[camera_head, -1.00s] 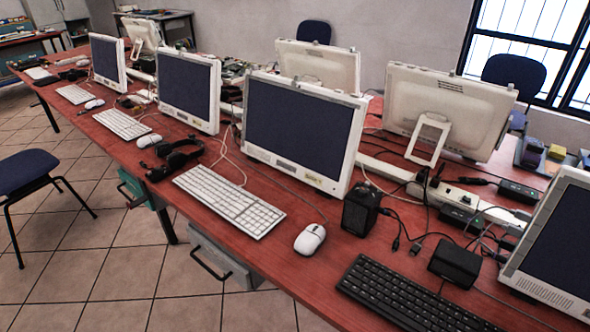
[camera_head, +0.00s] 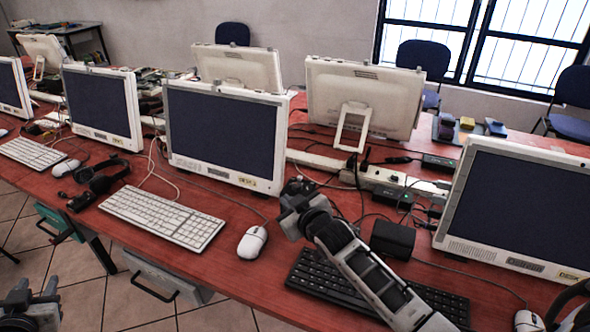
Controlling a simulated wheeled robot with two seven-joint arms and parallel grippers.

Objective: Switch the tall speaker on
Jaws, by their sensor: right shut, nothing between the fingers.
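The tall speaker, a dark upright box seen earlier between the white mouse (camera_head: 252,242) and the power strip (camera_head: 385,181), is now hidden, or nearly so, behind my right gripper (camera_head: 296,192). My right gripper is shut and empty, and its arm reaches in from the lower right. I cannot tell whether it touches the speaker, and no switch can be made out. A lower black box (camera_head: 392,240) stands to the right, behind the black keyboard (camera_head: 330,280). My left gripper (camera_head: 36,290) is at the lower left edge, partly cut off, away from the speaker.
White monitors (camera_head: 225,135) stand along the red table (camera_head: 215,272), with another close on the right (camera_head: 520,205). Loose cables lie around the power strip. A white keyboard (camera_head: 163,216) and a headset (camera_head: 102,178) lie to the left. A second mouse (camera_head: 527,321) is at the lower right.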

